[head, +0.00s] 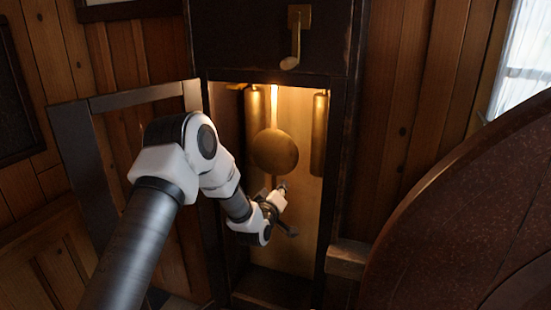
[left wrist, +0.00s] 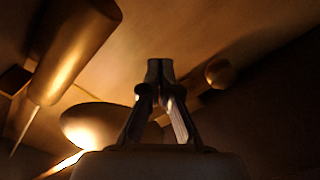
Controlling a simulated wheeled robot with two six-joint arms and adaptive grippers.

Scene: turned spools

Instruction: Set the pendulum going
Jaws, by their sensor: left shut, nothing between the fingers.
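The pendulum's round brass bob (head: 275,151) hangs inside the open clock case, on a bright rod. It also shows in the left wrist view (left wrist: 88,126), left of the fingers. My left gripper (head: 282,188) reaches into the case just below the bob. In the left wrist view its fingers (left wrist: 160,68) are closed together with nothing between them. I cannot tell for certain whether the gripper touches the bob or rod. My right gripper does not show in either view.
Brass cylinder weights hang on both sides of the pendulum, the right one (head: 320,134) close by. The case's dark frame (head: 335,190) bounds the opening. Its framed door (head: 85,165) stands open at left. A round reddish-brown tabletop (head: 465,220) fills the lower right.

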